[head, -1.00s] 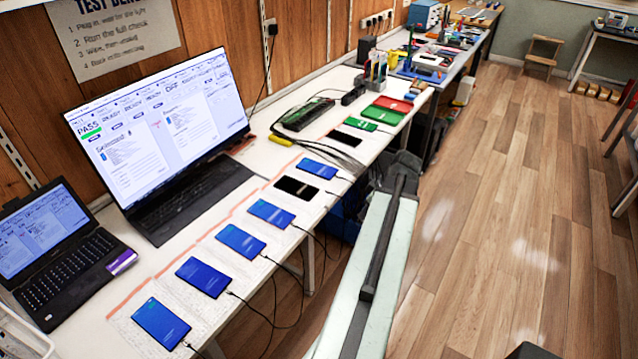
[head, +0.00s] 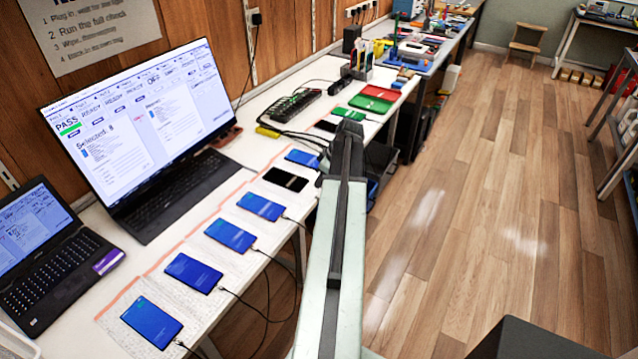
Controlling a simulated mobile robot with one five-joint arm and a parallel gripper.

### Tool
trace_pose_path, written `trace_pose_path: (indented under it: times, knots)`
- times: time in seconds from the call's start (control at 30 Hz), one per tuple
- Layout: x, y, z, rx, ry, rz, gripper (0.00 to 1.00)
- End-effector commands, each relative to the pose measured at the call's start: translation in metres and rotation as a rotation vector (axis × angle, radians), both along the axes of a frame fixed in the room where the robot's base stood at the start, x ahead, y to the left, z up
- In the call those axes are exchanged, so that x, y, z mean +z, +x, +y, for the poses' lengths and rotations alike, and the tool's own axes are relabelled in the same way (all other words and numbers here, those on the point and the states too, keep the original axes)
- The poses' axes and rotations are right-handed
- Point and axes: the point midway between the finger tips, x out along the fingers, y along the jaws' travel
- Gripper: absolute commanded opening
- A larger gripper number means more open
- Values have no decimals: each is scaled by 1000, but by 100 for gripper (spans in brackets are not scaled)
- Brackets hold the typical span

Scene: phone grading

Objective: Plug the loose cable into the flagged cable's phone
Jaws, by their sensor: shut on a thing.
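A row of phones lies along the white bench in the head view. Several have lit blue screens, from the nearest phone (head: 152,322) to a far one (head: 302,158) beside my arm. A dark-screened phone (head: 286,179) lies between blue ones, and another dark one (head: 325,126) is partly behind my arm. Thin black cables (head: 262,312) run from the right ends of the nearer blue phones and hang over the bench edge. I cannot make out a flag or tell which cable is loose. My arm reaches forward over the bench's right edge; its gripper fingers are hidden.
A large laptop (head: 150,120) and a smaller laptop (head: 45,255) stand left of the phones. A black cable-fed rack (head: 292,106), a green tray (head: 362,103) and a red tray (head: 380,92) lie farther back. The wooden floor (head: 450,200) right of the bench is clear.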

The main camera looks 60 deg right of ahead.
Motion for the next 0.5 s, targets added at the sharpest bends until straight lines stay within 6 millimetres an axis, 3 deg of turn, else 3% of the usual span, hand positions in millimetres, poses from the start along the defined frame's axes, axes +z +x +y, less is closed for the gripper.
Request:
trace_pose_path:
  times: [0.07, 0.5]
  knots:
    - [-1, 8, -2, 4, 1, 0, 0]
    - [-15, 14, -1, 3, 0, 0, 0]
